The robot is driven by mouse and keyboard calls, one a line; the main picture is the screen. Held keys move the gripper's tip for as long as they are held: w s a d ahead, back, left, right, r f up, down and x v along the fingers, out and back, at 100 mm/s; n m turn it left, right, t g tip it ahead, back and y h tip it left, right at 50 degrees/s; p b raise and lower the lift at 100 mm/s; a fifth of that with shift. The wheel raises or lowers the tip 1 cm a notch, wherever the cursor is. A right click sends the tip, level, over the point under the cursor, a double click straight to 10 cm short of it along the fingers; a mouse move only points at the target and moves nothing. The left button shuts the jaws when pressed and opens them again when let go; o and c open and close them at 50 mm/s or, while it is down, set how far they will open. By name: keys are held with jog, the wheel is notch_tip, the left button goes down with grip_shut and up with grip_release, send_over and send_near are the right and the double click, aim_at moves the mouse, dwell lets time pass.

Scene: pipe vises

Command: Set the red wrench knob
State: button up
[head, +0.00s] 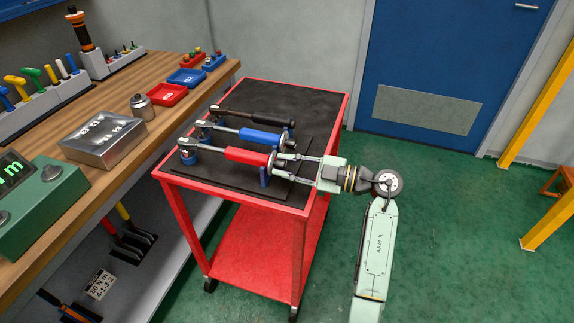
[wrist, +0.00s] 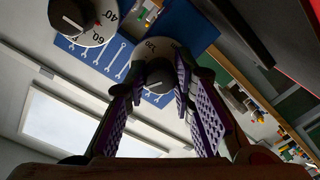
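A white dial marked 120 (wrist: 157,46) shows behind that knob. My fingers are apart, one on each side of the knob, and look open. Any contact is too small to tell.
The blue wrench (head: 260,136) and black wrench (head: 243,115) lie behind the red one. In the wrist view a neighbouring knob (wrist: 70,15) with its dial is close by at upper left.

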jog(key=o, duration=0.5)
jog(key=v, duration=1.2)
